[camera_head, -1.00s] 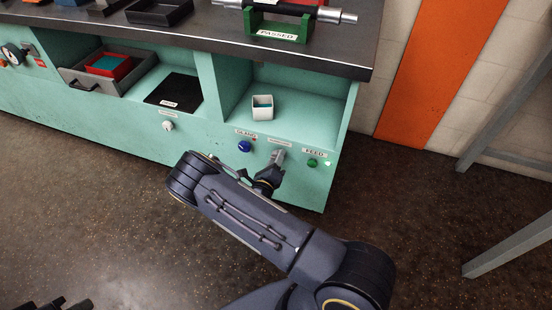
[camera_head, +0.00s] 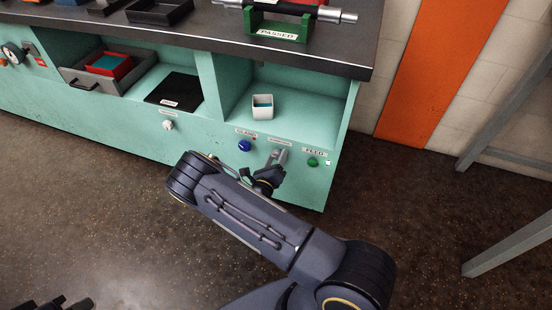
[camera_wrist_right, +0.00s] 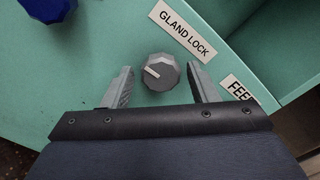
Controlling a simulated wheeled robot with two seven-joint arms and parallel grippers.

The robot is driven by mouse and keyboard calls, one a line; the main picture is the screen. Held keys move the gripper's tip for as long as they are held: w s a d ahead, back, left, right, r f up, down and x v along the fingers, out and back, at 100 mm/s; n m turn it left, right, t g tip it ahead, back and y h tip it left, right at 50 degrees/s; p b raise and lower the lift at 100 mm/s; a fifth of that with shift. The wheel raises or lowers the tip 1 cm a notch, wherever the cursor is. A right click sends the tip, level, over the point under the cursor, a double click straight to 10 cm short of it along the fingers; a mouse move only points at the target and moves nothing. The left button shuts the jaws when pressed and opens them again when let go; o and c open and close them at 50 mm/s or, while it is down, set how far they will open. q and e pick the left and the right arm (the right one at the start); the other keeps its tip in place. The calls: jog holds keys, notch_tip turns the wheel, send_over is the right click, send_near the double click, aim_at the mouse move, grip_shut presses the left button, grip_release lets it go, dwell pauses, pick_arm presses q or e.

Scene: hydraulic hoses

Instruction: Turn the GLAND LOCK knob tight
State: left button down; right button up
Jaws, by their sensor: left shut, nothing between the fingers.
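The GLAND LOCK knob (camera_wrist_right: 160,73) is a grey faceted knob with a white pointer line, on the teal panel beside its GLAND LOCK label (camera_wrist_right: 182,27). In the wrist view the pointer aims toward the upper left. My right gripper (camera_wrist_right: 160,66) is open, with one finger on each side of the knob and a visible gap to each. My left gripper (camera_head: 66,304) shows only partly at the bottom left edge, shut and away from the panel.
A blue knob (camera_head: 244,146) sits left of the gripper and a green knob (camera_head: 313,162) under the FEED label (camera_head: 315,151) sits right. A white knob (camera_head: 168,125) is farther left. The floor in front is clear.

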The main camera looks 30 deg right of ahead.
jog(key=shift+o, duration=0.3)
jog(key=shift+a, duration=0.1)
jog(key=shift+s+a, duration=0.25)
jog(key=shift+a, duration=0.05)
jog(key=p+v, duration=0.1)
jog(key=v, duration=0.6)
jog(key=shift+d, duration=0.15)
